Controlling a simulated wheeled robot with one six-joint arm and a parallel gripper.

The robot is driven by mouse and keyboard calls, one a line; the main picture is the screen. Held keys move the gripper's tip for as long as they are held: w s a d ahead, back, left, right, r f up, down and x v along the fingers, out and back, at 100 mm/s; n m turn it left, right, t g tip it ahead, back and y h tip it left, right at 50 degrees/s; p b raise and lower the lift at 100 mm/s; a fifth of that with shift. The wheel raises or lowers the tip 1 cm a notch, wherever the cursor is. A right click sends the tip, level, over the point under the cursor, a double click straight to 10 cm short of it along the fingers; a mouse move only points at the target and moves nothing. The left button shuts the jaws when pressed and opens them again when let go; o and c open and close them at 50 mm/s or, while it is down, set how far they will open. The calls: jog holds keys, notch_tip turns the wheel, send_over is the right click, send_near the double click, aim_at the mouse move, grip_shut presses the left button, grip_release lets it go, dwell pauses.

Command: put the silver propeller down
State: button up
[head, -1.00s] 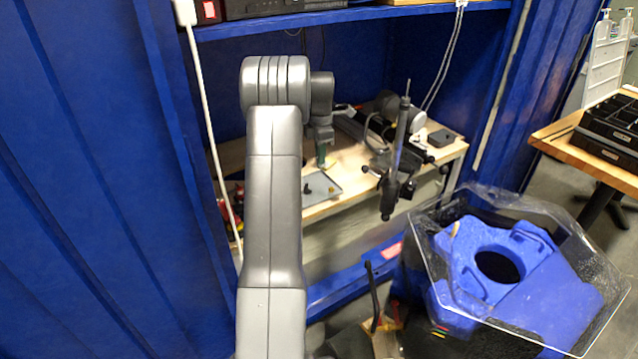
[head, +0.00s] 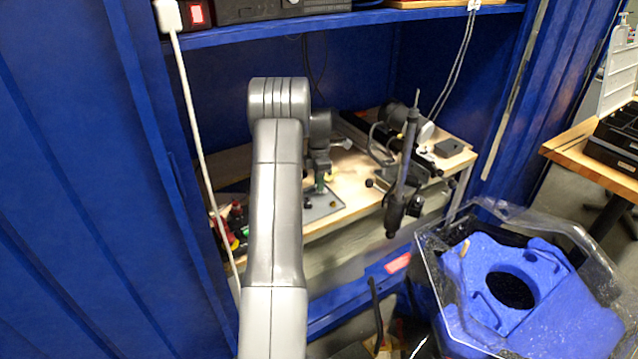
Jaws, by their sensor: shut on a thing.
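My gripper (head: 320,188) hangs from the end of my arm, low over the grey tray (head: 324,212) on the wooden bench inside the blue bay. It points down and is shut; a small green part shows at its tip. The silver propeller is too small to make out there, and I cannot tell whether it touches the tray. A small dark piece (head: 333,203) lies on the tray just right of the gripper.
A dark upright tool with knobs (head: 403,185) stands in front of the bench's right side. A black box (head: 450,148) lies at the bench's right end. Red and black items (head: 236,225) crowd the left. A clear tank with a blue part (head: 510,290) is at the lower right.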

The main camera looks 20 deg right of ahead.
jog(key=shift+f, duration=0.35)
jog(key=shift+f, duration=0.1)
jog(key=shift+f, duration=0.15)
jog(key=o, duration=0.8)
jog(key=shift+r, duration=0.2)
notch_tip(320, 180, up, 12)
jog(key=shift+r, duration=0.1)
